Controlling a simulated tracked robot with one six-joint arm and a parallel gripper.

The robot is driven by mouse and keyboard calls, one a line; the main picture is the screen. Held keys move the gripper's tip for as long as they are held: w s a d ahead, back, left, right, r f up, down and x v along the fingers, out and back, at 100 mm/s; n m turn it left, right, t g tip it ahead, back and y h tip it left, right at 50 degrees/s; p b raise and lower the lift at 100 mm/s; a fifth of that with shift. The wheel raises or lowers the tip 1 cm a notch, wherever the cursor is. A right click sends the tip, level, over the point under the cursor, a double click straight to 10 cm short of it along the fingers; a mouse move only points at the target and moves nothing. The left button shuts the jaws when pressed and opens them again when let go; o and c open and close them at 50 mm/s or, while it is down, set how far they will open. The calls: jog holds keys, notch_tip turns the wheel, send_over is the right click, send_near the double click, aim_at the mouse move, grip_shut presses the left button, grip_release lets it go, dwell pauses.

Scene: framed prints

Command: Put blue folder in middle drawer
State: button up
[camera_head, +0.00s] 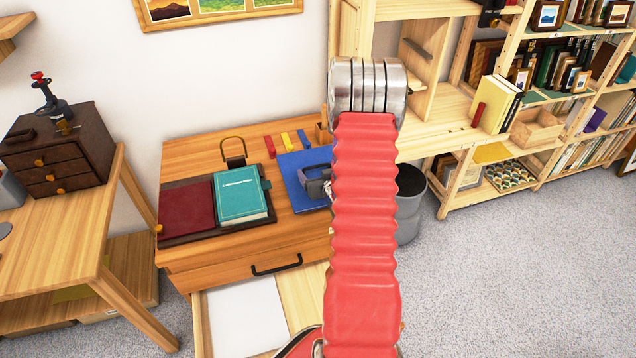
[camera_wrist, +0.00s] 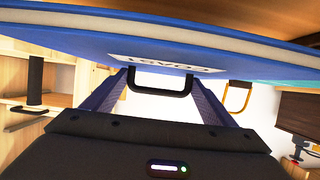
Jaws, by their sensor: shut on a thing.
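The blue folder (camera_head: 296,172) is at the right part of the wooden cabinet's top, partly hidden behind my red arm. In the wrist view the blue folder (camera_wrist: 75,38) spans the upper picture, with a white label and a black handle. My gripper (camera_head: 322,188) is shut on the folder at its near right side; its fingers (camera_wrist: 158,88) show around the handle in the wrist view. I cannot tell whether the folder touches the top. Below the closed top drawer (camera_head: 215,279), a pale wood drawer (camera_head: 203,325) stands open with a white sheet inside; my arm hides its right part.
A teal book (camera_head: 241,194) and a dark red book (camera_head: 187,208) lie left of the folder. Red, yellow and blue blocks (camera_head: 287,140) lie behind it. A grey bin (camera_head: 408,205) and shelves (camera_head: 470,110) stand right. A side table (camera_head: 60,230) stands left.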

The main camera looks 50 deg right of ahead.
jog(key=shift+f, duration=0.2)
jog(key=shift+f, duration=2.05)
jog(key=o, duration=1.4)
jog(key=shift+f, duration=0.15)
jog(key=shift+c, duration=0.2)
jog(key=v, duration=1.2)
